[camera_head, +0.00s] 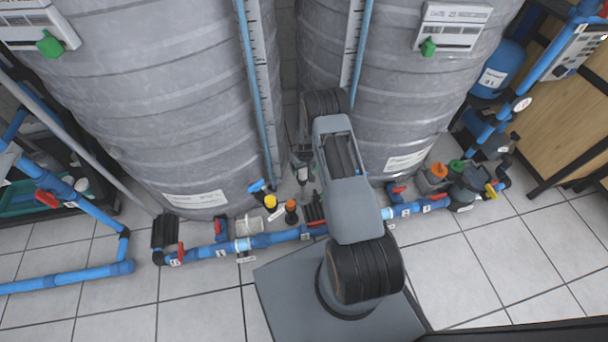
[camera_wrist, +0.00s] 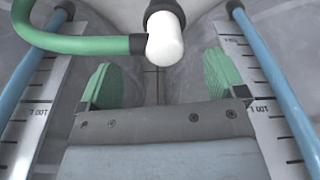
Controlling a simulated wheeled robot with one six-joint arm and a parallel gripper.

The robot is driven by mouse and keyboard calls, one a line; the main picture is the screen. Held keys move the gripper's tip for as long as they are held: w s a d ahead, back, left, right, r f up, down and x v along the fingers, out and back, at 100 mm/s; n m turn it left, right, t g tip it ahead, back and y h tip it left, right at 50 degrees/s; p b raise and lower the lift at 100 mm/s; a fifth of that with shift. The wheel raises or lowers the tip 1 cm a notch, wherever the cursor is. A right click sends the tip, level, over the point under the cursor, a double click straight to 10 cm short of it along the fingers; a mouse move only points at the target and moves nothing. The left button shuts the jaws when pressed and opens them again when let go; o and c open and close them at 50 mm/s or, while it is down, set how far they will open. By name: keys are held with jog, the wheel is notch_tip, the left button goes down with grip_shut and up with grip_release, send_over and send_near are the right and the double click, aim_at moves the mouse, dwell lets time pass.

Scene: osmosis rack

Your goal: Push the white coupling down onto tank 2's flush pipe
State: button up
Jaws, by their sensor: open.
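In the wrist view, a white rounded cylinder (camera_wrist: 165,42), which looks like the white coupling, has a black collar at its top. A green hose (camera_wrist: 75,42) ends in a black sleeve beside it. My gripper (camera_wrist: 162,80) is open, its two green-padded fingers wide apart with nothing between them. The white piece shows just beyond the fingertips, roughly centred; I cannot tell if they touch. My arm hides most of that area in the head view. A flush pipe under the white piece cannot be made out.
Two grey tanks, left (camera_head: 165,100) and right (camera_head: 390,80), stand close together with a narrow gap. Blue pipes with red valves (camera_head: 220,250) run along the floor in front. Small bottles (camera_head: 291,212) stand near the gap. The tiled floor (camera_head: 480,270) at right is clear.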

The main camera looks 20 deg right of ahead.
aim_at(305, 170)
jog(key=shift+f, duration=0.1)
jog(key=f+b, duration=0.1)
jog(key=f, duration=0.1)
jog(key=f+b, duration=0.1)
jog(key=f, duration=0.2)
jog(key=shift+w+d+b, duration=0.1)
jog(key=shift+d+b, duration=0.1)
jog(key=shift+b, duration=0.2)
jog(key=c, duration=1)
jog(key=shift+o, duration=0.2)
